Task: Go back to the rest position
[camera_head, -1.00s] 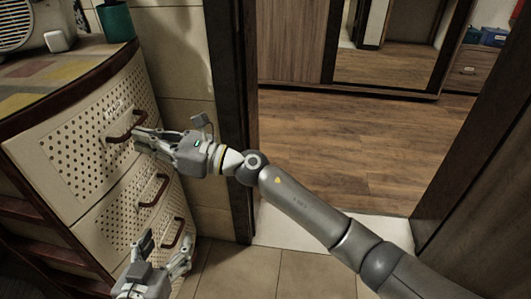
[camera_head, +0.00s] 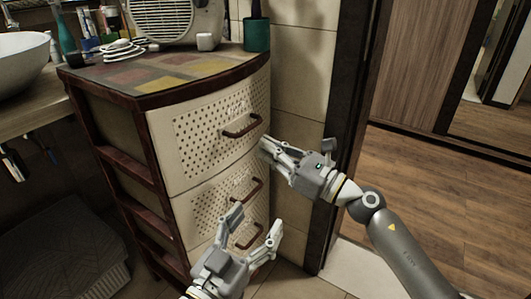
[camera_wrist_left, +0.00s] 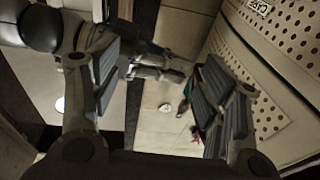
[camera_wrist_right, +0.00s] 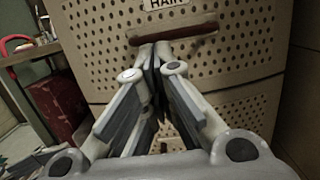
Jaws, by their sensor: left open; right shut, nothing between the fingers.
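My right gripper (camera_head: 268,147) is shut and empty. It is just in front of the cream drawer unit (camera_head: 160,122), to the right of and below the brown top handle (camera_head: 242,127). In the right wrist view its fingertips (camera_wrist_right: 156,62) meet in front of the perforated top drawer, below the handle (camera_wrist_right: 175,43); I cannot tell if they touch. My left gripper (camera_head: 254,226) is open and empty, low in front of the lower drawers. The drawers look closed.
A green cup (camera_head: 257,35) and a fan-like appliance (camera_head: 163,20) stand on the unit's top. A white basin (camera_head: 20,62) is at the left. A dark door frame (camera_head: 345,130) is close to my right gripper. Wooden floor (camera_head: 440,175) lies clear beyond.

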